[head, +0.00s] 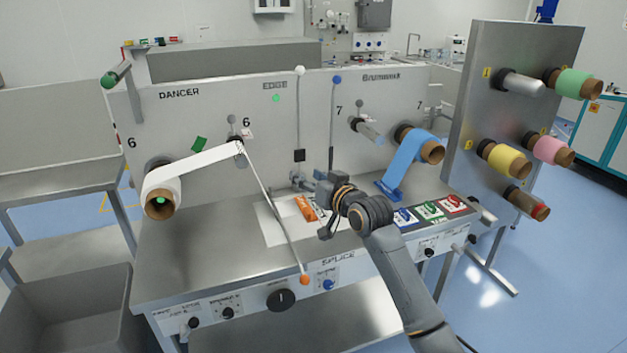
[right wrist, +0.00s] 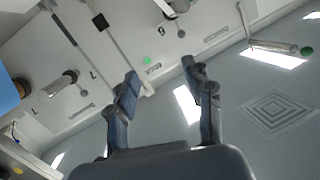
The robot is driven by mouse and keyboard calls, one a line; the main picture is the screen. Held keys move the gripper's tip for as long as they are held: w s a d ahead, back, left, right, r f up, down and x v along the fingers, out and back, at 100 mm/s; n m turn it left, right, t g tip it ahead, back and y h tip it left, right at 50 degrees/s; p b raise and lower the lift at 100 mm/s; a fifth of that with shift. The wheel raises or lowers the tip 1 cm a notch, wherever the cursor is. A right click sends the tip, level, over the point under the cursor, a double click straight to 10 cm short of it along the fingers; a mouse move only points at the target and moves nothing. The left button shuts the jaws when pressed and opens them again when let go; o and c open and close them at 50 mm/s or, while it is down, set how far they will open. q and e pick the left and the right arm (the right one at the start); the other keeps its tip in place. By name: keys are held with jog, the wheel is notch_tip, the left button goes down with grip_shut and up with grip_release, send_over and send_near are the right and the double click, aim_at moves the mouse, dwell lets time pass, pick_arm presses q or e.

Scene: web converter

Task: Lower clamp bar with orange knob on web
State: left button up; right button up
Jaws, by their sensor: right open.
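The clamp bar (head: 268,203) with the orange knob (head: 304,280) slants in the head view from the upper left down to the table's front edge. The white web (head: 200,163) runs from the white roll (head: 161,192) to near the bar's upper end. A white sheet (head: 270,228) lies on the table under the bar. My right gripper (head: 316,206) is open and empty, just right of the bar and above the knob; I cannot tell if it touches the bar. Its spread fingers (right wrist: 165,95) also show in the right wrist view, with nothing between them. My left gripper is out of view.
Two upright bars stand at the back panel, with a white knob (head: 300,70) and a blue knob (head: 337,79). An orange tool (head: 306,208) lies near my gripper. Blue web (head: 408,160) and coloured trays (head: 430,210) are at right. A grey bin (head: 65,285) stands at left.

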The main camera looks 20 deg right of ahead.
jog(key=shift+v, duration=1.05)
notch_tip(320, 180, down, 26)
jog(key=s+d+g+h+b, duration=0.1)
jog(key=s+d+g+h, duration=0.1)
jog(key=s+g, duration=0.15)
jog(key=s+f+g+b, duration=0.1)
jog(key=s+f, duration=0.3)
jog(key=f, duration=0.4)
jog(key=s+f+g+h, duration=0.1)
jog(key=s+f+g, duration=0.1)
jog(key=s+f, duration=0.35)
jog(key=s+f+g+b, duration=0.1)
jog(key=s+f, duration=0.1)
jog(key=f, duration=0.7)
jog(key=s+f+g, duration=0.4)
jog(key=s+f, duration=1.3)
jog(key=s, duration=0.2)
jog(key=s+f+g, duration=0.1)
jog(key=s+f, duration=0.2)
jog(key=s, duration=0.6)
jog(key=s+f+n+g+b, duration=0.1)
jog(key=s+f, duration=0.2)
jog(key=s, duration=0.7)
jog(key=s+f+n+g, duration=0.1)
jog(key=s+f, duration=0.3)
jog(key=s, duration=0.6)
jog(key=shift+a+g+h+b, duration=0.35)
jog(key=shift+a+h+b, duration=0.05)
jog(key=shift+a, duration=0.1)
